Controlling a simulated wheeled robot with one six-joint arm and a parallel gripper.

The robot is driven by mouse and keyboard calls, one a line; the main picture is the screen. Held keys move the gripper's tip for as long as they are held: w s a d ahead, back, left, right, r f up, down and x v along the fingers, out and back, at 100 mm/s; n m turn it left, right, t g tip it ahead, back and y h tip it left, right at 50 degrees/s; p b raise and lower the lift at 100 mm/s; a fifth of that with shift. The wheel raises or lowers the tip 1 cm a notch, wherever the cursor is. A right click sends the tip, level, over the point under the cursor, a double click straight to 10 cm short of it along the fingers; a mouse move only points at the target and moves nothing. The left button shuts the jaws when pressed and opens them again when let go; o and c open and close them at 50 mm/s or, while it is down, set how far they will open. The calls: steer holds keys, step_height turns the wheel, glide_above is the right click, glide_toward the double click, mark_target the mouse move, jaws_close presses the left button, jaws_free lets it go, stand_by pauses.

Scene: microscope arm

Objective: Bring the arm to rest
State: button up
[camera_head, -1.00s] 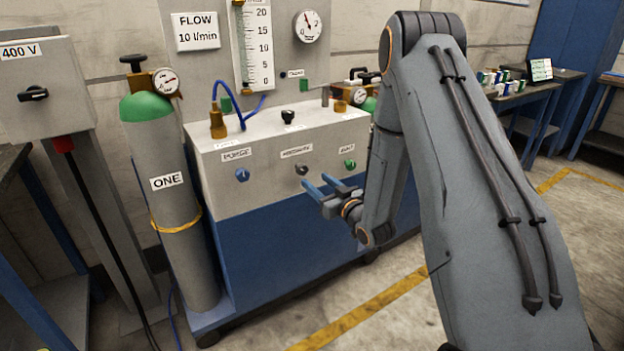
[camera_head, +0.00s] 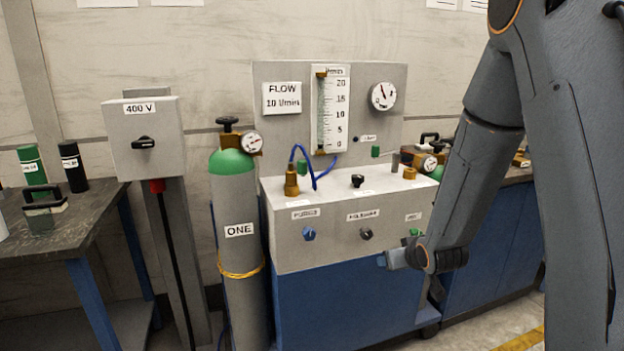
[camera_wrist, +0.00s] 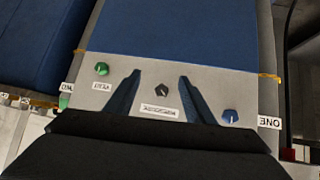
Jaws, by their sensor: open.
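My arm (camera_head: 485,150) comes down from the upper right in the head view, in front of the right end of the gas panel (camera_head: 345,235). The wrist hangs near the green knob at the panel's right; the fingertips are hardly visible there. In the wrist view my gripper (camera_wrist: 161,95) is open and empty. Its two dark blue fingers stand apart, with the black knob (camera_wrist: 162,90) showing between them. The green knob (camera_wrist: 102,69) and the blue knob (camera_wrist: 229,116) show to either side. I cannot tell how far the fingertips are from the panel.
A grey cylinder labelled ONE (camera_head: 240,255) stands left of the panel. A 400 V switch box (camera_head: 145,138) on a post is farther left, beside a workbench (camera_head: 60,225) with several items. Another blue bench (camera_head: 495,235) is behind my arm. Floor shows at the lower right.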

steer(key=s+a+r+g+p, duration=0.1)
steer(key=s+r+g, duration=0.2)
steer(key=s, duration=0.7)
steer(key=s+a+r+m+g+p, duration=0.1)
steer(key=s+r+g, duration=0.2)
steer(key=s, duration=0.8)
steer(key=s+a+r+m+g+p, duration=0.1)
steer(key=s+a+r+g+p, duration=0.1)
steer(key=s, duration=0.8)
steer(key=shift+s+r+g+h, duration=0.3)
steer(key=shift+r+g+h, duration=0.15)
steer(key=shift+g, duration=0.65)
